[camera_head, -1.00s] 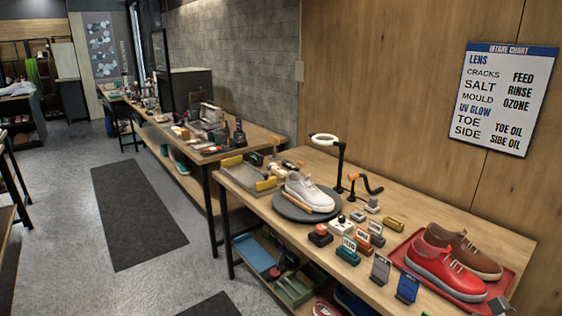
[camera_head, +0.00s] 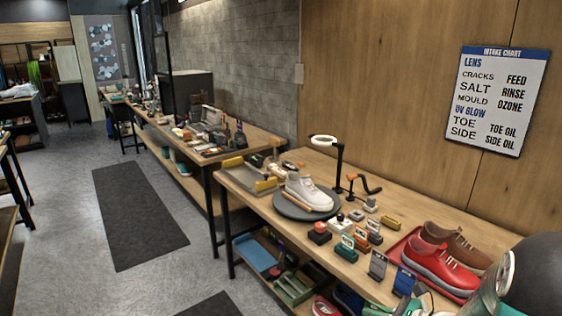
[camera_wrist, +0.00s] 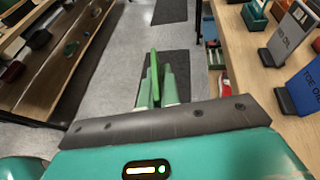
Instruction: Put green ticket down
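In the wrist view my gripper (camera_wrist: 156,88) points out over the floor beside the table. Its two pale green fingers stand close together on either side of a thin, upright bright-green piece (camera_wrist: 154,70). This looks like the green ticket, seen edge-on, so any writing on it is hidden. In the head view my arm fills the lower right corner, and the fingers and ticket cannot be made out clearly there.
The table (camera_head: 300,254) carries a white sneaker (camera_head: 306,190), red sneaker (camera_head: 440,268), brown shoe (camera_head: 462,248), teal card holder (camera_head: 346,248), grey card stand (camera_head: 377,265) and blue card stand (camera_head: 404,281). The wrist view shows the blue card stand (camera_wrist: 302,88) at right. Floor lies left.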

